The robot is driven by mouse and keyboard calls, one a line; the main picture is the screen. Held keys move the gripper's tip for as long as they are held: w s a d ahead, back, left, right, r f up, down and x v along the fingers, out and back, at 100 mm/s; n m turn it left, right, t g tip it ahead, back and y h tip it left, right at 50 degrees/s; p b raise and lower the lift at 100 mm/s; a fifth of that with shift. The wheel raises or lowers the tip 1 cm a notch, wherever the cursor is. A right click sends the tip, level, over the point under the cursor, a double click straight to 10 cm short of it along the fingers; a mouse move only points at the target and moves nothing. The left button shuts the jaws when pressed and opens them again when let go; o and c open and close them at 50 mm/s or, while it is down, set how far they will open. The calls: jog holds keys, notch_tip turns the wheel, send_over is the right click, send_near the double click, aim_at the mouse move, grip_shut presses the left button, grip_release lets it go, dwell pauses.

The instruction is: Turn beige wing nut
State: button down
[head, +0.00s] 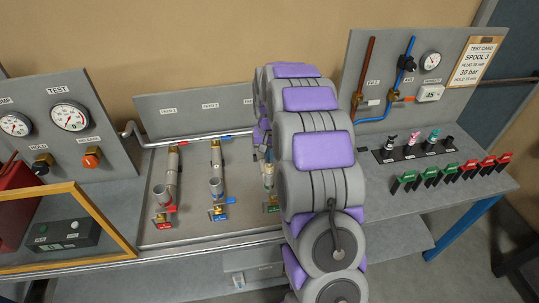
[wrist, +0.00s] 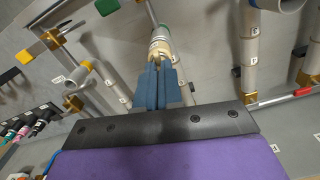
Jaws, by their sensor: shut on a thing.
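In the wrist view my gripper (wrist: 160,68) has its two blue-grey fingers close together, shut on a small beige piece that looks like the beige wing nut (wrist: 155,56). The fingertips hide part of the nut. In the head view my purple-and-grey arm covers the gripper and most of this fitting.
A gauge panel (head: 60,120) is at far left. Green and red clips (head: 450,172) line the right bench. A wooden-framed panel (head: 70,225) is at front left.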

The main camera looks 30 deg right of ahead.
jog(key=m, duration=0.4)
jog(key=shift+w+r+m, duration=0.15)
jog(key=shift+r+m, duration=0.05)
jog(key=shift+m, duration=0.2)
dwell(0.4)
jog(key=c, duration=1.3)
grip_release()
jog(key=shift+f, duration=0.15)
notch_tip(320, 180, up, 17)
jog(key=shift+r+p, duration=0.15)
jog(key=shift+p, duration=0.3)
